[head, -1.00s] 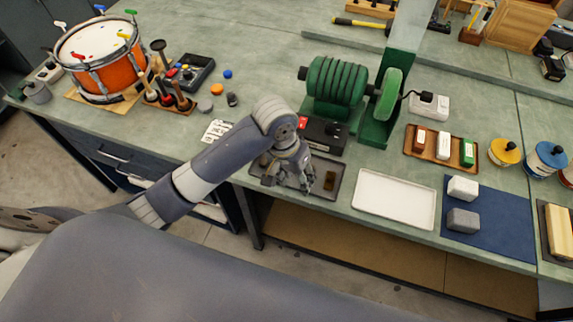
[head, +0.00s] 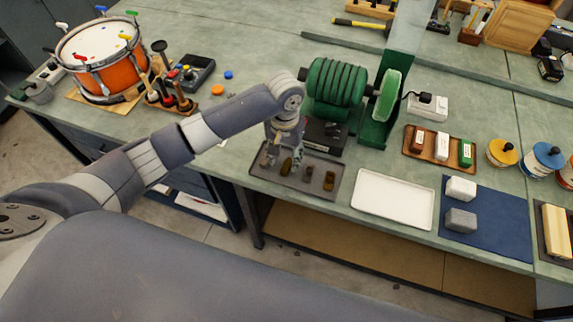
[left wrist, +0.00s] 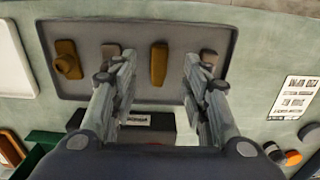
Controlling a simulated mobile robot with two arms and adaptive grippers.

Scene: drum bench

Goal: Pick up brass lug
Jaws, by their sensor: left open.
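The dark tray (head: 322,165) on the bench holds several small metal lugs in a row; its rim also shows in the left wrist view (left wrist: 235,30). A yellowish brass lug (head: 286,167) lies in the row and shows as a long upright shape in the left wrist view (left wrist: 159,63). My left gripper (head: 281,159) points down over the tray and is open. In the left wrist view its fingers (left wrist: 159,72) stand on either side of the brass lug, with gaps. Whether the fingertips are down at lug height is unclear. My right gripper is not in view.
A black box (head: 325,137) and green grinder (head: 336,85) stand behind the tray. An empty white tray (head: 393,199) lies to the right.

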